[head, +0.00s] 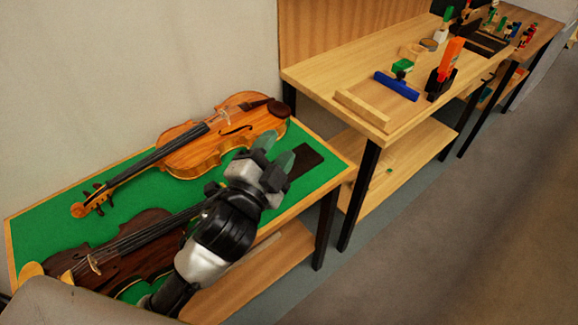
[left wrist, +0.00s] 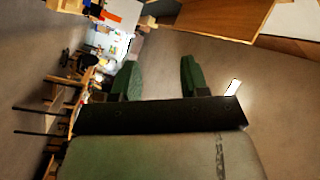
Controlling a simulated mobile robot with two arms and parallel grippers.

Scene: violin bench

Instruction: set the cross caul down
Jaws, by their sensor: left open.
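My left gripper (head: 275,152) is above the right part of the green-topped table. Its two green fingers are apart, and I see nothing between them. In the left wrist view the open fingers (left wrist: 160,78) also have nothing between them. A pale wooden bar (head: 362,111) lies flat near the left front corner of the long bench, apart from my gripper. It may be the cross caul, but I cannot tell for sure. My right gripper does not show.
An orange-brown violin (head: 190,152) and a dark violin (head: 130,248) lie on the green table top (head: 60,213). A dark flat pad (head: 304,162) lies near its right end. A blue bar (head: 396,86) and an orange-handled tool (head: 449,60) are on the bench (head: 330,72).

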